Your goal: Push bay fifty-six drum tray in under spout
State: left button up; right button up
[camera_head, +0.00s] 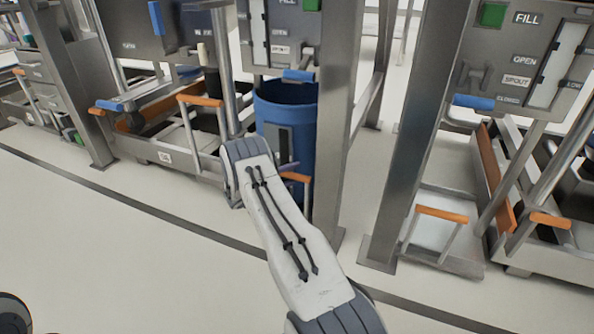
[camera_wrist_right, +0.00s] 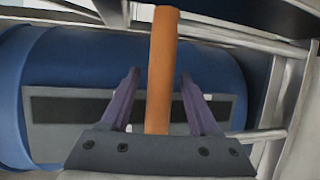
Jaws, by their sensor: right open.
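A blue drum (camera_head: 270,105) stands upright in the middle bay, below the spout panel. The orange handle (camera_head: 296,177) in front of it, seemingly of the drum's tray, is partly hidden by my right arm. My right gripper (camera_head: 287,168) is low in front of the drum, mostly hidden behind its own wrist. In the right wrist view its two purple fingers (camera_wrist_right: 160,80) are open, one on each side of the orange handle (camera_wrist_right: 160,55), with visible gaps. The blue drum (camera_wrist_right: 70,75) with its dark-slotted grey plate is behind. The tray itself is hidden, and no bay number is readable.
Steel posts (camera_head: 415,130) flank the middle bay. An empty tray with an orange handle (camera_head: 442,214) lies on the floor to the right. A wheeled frame (camera_head: 165,145) stands in the left bay. The floor in front (camera_head: 130,250) is clear, with a dark line across it.

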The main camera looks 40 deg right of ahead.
jog(key=a+p, duration=0.1)
jog(key=a, duration=0.1)
jog(key=a+r+p, duration=0.1)
jog(key=a, duration=0.2)
jog(key=a+p, duration=0.1)
jog(key=a, duration=0.1)
jog(key=shift+a+r+p, duration=0.2)
jog(key=shift+r+p, duration=0.1)
jog(key=shift+r, duration=0.1)
jog(key=shift+a+f, duration=0.1)
jog(key=shift+a, duration=0.25)
